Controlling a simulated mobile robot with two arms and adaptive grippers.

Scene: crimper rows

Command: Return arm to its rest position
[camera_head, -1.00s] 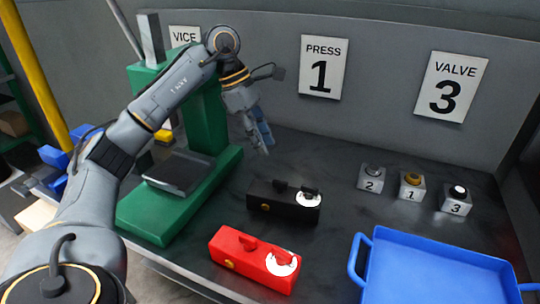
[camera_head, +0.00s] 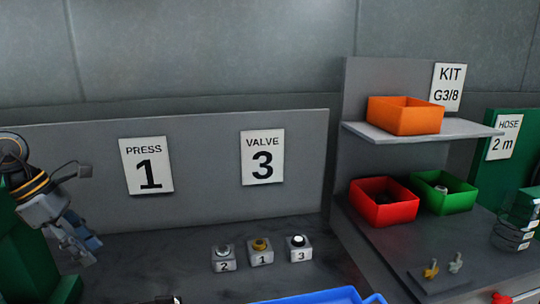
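My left gripper (camera_head: 80,245) hangs at the left edge of the head view, pointing down above the dark bench. Its fingers are small and seen at an angle, so I cannot tell whether they are open or shut. I see nothing held in it. Only the wrist end of my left arm shows; the rest is out of the picture. My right arm and gripper are not in view.
Part of a green machine (camera_head: 20,255) stands by the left gripper. Three numbered blocks (camera_head: 261,252) sit on the bench behind a blue tray (camera_head: 330,297). Right are a shelf with an orange bin (camera_head: 404,116), a red bin (camera_head: 383,203) and a green bin (camera_head: 444,193).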

